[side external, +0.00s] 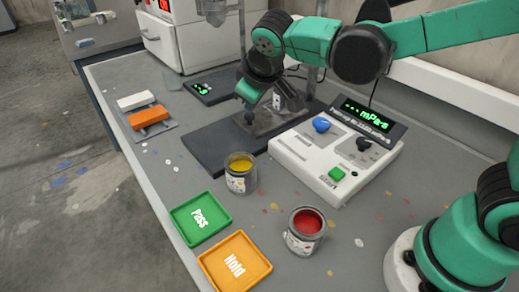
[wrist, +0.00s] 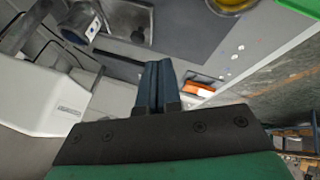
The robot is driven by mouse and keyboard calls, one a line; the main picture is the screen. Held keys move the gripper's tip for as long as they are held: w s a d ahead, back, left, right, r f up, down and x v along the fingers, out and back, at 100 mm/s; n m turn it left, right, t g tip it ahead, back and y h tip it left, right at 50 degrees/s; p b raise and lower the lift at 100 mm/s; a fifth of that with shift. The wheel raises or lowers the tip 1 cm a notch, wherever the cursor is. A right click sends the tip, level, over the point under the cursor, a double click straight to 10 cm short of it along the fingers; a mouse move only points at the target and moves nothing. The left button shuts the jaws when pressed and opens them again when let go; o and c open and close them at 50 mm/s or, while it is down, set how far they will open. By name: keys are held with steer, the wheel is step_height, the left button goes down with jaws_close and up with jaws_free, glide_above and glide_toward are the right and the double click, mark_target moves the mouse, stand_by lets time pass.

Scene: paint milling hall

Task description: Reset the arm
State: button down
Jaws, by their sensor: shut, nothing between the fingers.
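My green and black arm reaches in from the right in the side external view. My gripper (side external: 249,117) points down above the dark mat (side external: 205,146), beside a metal spindle or cup. In the wrist view my gripper's two dark blue fingers (wrist: 154,68) are pressed together with nothing between them. I cannot tell in the side external view whether the fingertips touch the mat.
A white control console (side external: 320,160) with blue, black and green knobs stands right of my gripper. A yellow paint can (side external: 240,180), a red paint can (side external: 303,240), a green Pass tray (side external: 178,215) and an orange Hold tray (side external: 209,257) stand in front. Orange and white blocks lie left.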

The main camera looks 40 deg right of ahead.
steer(key=s+d+m+t+y, duration=0.1)
steer(key=s+d+m, duration=0.3)
steer(key=s, duration=0.6)
steer(key=shift+s+d+f+y, duration=0.4)
steer(key=shift+d+y, duration=0.3)
steer(key=shift+d, duration=0.45)
